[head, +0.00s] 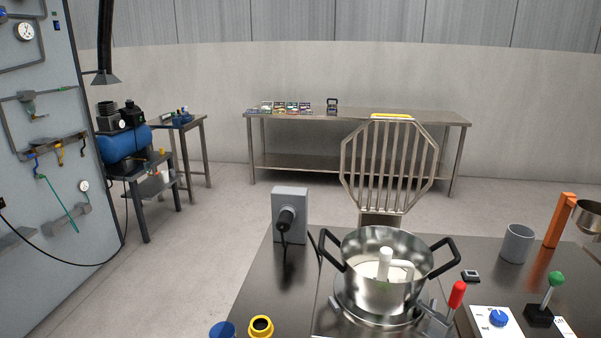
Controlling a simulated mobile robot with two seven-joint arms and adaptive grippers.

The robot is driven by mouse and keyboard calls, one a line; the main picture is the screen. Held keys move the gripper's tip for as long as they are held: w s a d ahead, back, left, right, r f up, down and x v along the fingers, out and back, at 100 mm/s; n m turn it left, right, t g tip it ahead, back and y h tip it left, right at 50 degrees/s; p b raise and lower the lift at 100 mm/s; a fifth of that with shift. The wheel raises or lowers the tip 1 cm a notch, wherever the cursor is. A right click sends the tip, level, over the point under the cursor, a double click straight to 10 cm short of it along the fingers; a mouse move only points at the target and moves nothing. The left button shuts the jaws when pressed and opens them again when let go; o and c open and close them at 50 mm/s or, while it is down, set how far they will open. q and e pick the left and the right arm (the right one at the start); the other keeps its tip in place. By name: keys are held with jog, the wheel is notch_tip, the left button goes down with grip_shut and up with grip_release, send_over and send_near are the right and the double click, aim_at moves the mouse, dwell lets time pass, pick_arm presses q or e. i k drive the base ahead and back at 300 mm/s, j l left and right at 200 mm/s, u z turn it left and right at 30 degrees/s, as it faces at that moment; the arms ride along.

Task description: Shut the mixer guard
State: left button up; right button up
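The mixer guard (389,166) is a grey barred octagonal grid with a yellow strip (391,117) along its top edge. It stands upright behind the mixer bowl, so it is raised off the bowl. The steel bowl (378,296) has two black handles and sits open on the mixer base (375,319). A white mixing tool (386,265) and pale contents show inside it. Neither of my grippers is in the head view.
A red-knobbed lever (456,295) stands at the bowl's right front. Further right are a blue knob box (498,317), a green-knobbed lever (556,279) and a grey cup (516,243). A grey box (290,213) with a black plug stands left of the bowl.

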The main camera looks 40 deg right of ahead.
aim_at(376, 118)
jog(key=i+j+u, duration=0.2)
jog(key=i+j, duration=0.25)
jog(key=i+j+u, duration=0.2)
jog(key=i, duration=0.35)
jog(key=i+j+u, duration=0.2)
jog(key=i+j, duration=0.2)
jog(key=i, duration=0.15)
jog(key=i+l+z, duration=0.2)
jog(key=z, duration=0.2)
jog(key=i+l+z, duration=0.1)
jog(key=i+z, duration=0.9)
jog(key=z, duration=0.2)
jog(key=i+j+z, duration=0.2)
jog(key=z, duration=0.2)
jog(key=i+z, duration=0.75)
jog(key=z, duration=0.25)
jog(key=i+j+z, duration=0.3)
jog(key=z, duration=0.15)
jog(key=i+j+z, duration=0.35)
jog(key=z, duration=0.15)
jog(key=i+j+z, duration=0.15)
jog(key=z, duration=0.35)
jog(key=i+j+z, duration=0.2)
jog(key=z, duration=0.25)
jog(key=i+j+z, duration=0.15)
jog(key=j+z, duration=0.2)
jog(key=z, duration=0.15)
jog(key=j+z, duration=0.45)
jog(key=k+l, duration=0.25)
jog(key=l, duration=0.2)
